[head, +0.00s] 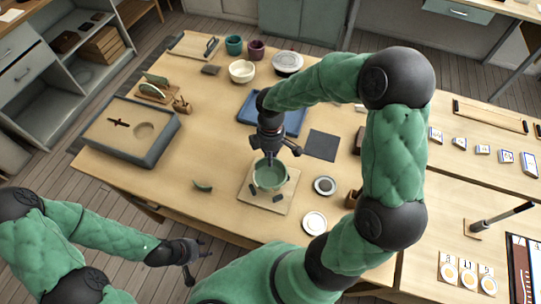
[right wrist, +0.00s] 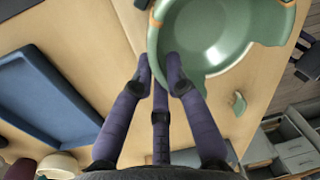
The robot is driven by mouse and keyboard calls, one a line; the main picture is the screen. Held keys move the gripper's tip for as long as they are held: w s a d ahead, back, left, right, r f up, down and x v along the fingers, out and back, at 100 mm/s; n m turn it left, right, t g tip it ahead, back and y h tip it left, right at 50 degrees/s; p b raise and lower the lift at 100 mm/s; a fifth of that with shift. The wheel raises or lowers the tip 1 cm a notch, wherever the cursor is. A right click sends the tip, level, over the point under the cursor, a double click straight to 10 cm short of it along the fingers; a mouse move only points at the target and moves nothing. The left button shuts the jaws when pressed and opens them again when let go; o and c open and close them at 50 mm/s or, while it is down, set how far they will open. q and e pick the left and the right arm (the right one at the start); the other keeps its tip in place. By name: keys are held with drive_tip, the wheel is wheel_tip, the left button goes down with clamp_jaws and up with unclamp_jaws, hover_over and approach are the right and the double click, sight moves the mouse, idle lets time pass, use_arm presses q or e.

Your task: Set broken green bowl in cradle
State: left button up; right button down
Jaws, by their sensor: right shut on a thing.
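The broken green bowl (head: 270,179) is upright at the wooden cradle board (head: 247,202), which has small dark pads. I cannot tell whether it rests there or is just above. In the right wrist view the bowl (right wrist: 208,40) shows a gap in its rim, with tan pieces at its edge. A green shard (head: 203,186) lies on the table left of the board. My left gripper (head: 198,260) is empty with fingers apart, off the table's front edge.
A blue tray (head: 291,122) lies behind the right arm, with a dark mat (head: 321,146) to its right. A grey-edged box (head: 112,133) stands at the left. Small round dishes (head: 314,223) sit right of the board. The table (head: 215,120) is clear left of centre.

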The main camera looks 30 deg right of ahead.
drive_tip(key=shift+f+b, duration=0.7)
drive_tip(key=shift+f, duration=0.75)
idle(1.8)
drive_tip(key=c, duration=1.2)
unclamp_jaws()
drive_tip(key=shift+o, duration=0.2)
drive_tip(key=o, duration=0.5)
drive_tip(key=shift+c, duration=0.2)
drive_tip(key=shift+r, duration=0.1)
drive_tip(key=shift+r+p, duration=2.75)
drive_tip(key=shift+r, duration=0.2)
